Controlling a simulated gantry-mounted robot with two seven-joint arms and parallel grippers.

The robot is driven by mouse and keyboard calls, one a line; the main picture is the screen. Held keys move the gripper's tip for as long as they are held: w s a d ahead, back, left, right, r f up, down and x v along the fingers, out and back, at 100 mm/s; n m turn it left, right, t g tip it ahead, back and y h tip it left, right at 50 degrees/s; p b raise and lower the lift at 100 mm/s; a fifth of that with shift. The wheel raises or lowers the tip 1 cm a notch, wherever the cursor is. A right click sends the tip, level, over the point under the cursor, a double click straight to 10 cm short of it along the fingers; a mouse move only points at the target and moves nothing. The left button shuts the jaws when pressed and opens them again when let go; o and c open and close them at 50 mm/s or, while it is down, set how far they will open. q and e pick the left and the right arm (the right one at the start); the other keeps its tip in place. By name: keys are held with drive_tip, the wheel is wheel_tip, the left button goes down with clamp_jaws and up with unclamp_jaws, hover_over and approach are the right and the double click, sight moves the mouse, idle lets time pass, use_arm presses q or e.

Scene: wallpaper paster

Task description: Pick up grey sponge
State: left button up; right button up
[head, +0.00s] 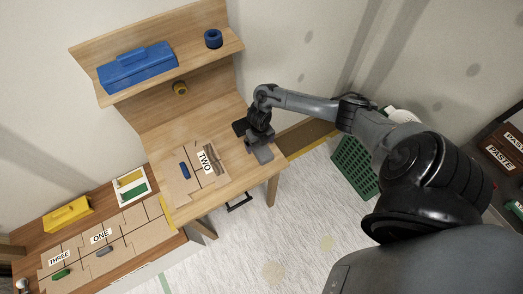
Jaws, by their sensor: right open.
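A flat grey block (262,154), which looks like the grey sponge, lies at the right front corner of the wooden workbench in the head view. My right gripper (256,141) is open and hangs over the bench's right end, right at this block. The dark fingers overlap the block's upper edge in the picture, and I cannot tell whether they touch it. A smaller grey piece (104,251) lies on the cardboard marked ONE at the lower left. My left gripper is not in view.
The bench top (231,187) holds cardboard marked TWO (205,162) with a blue piece (184,170). A shelf above carries a blue toolbox (138,67) and a blue roll (213,38). A green basket (356,166) stands right of the bench. The floor in front is mostly clear.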

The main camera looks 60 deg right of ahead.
drive_tip(key=shift+f, duration=1.45)
drive_tip(key=shift+s, duration=0.1)
drive_tip(key=c, duration=1)
drive_tip(key=shift+c, duration=0.2)
drive_tip(key=shift+r, duration=0.1)
drive_tip(key=shift+r, duration=0.75)
wheel_tip(320, 180, up, 3)
drive_tip(key=shift+f, duration=0.15)
drive_tip(key=s+r, duration=0.6)
drive_tip(key=s, duration=0.5)
drive_tip(key=shift+s+r+p, duration=0.3)
drive_tip(key=shift+r, duration=0.05)
drive_tip(key=shift+a, duration=0.1)
